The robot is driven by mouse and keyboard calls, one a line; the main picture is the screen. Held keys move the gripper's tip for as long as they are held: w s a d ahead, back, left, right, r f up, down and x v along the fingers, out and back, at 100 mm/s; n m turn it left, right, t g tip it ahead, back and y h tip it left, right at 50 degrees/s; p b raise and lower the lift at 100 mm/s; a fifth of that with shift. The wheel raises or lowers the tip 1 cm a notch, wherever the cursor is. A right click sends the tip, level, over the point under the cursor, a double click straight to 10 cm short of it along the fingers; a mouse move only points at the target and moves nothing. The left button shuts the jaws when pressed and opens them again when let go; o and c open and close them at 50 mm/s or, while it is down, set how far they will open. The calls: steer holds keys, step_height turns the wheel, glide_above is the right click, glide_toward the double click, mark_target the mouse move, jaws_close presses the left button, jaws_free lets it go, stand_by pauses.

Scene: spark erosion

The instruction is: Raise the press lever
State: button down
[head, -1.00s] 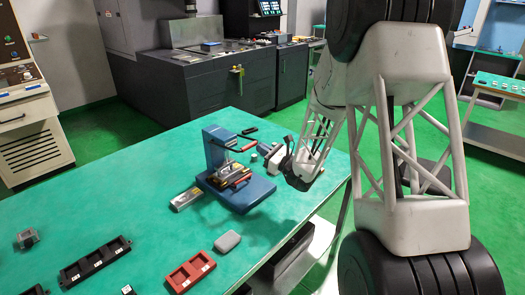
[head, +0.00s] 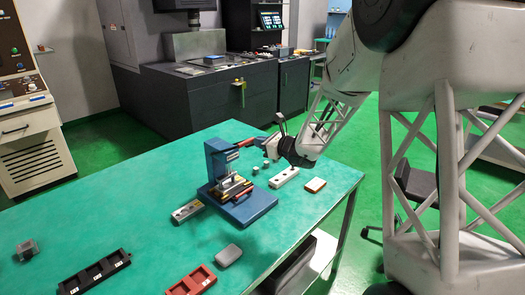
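The blue press (head: 218,172) stands on the green table, with a blue base plate and metal parts under its head. Its dark lever (head: 236,153) reaches right from the head, roughly level or slightly rising; a reddish part shows near its far end. My gripper (head: 266,147) is right of the press, beside that lever end and pointing left at it. The fingers are small and partly overlap the lever in this view, so I cannot tell whether they touch it or how far apart they are.
A metal block (head: 186,211) lies left of the press. A grey rounded box (head: 228,254), a red tray (head: 191,281) and a black tray (head: 95,273) lie nearer. The left table is mostly clear.

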steer(key=r, duration=0.1)
steer(key=w+a+r+g+h, duration=0.1)
steer(key=r, duration=0.1)
steer(key=w+a+r+h, duration=0.1)
steer(key=shift+r+g, duration=0.15)
steer(key=shift+g, duration=0.25)
steer(key=w+a+r+g+h, duration=0.1)
steer(key=w+a+r+h, duration=0.1)
steer(key=w+a+r, duration=0.4)
steer(key=shift+w+a+r+m+g, duration=0.2)
steer(key=shift+w+a+m+g, duration=0.15)
steer(key=shift+w+a, duration=0.4)
stand_by(0.5)
steer(key=shift+s, duration=0.1)
steer(key=w+r+v, duration=0.1)
steer(key=v, duration=1.2)
steer(key=shift+a+r, duration=0.3)
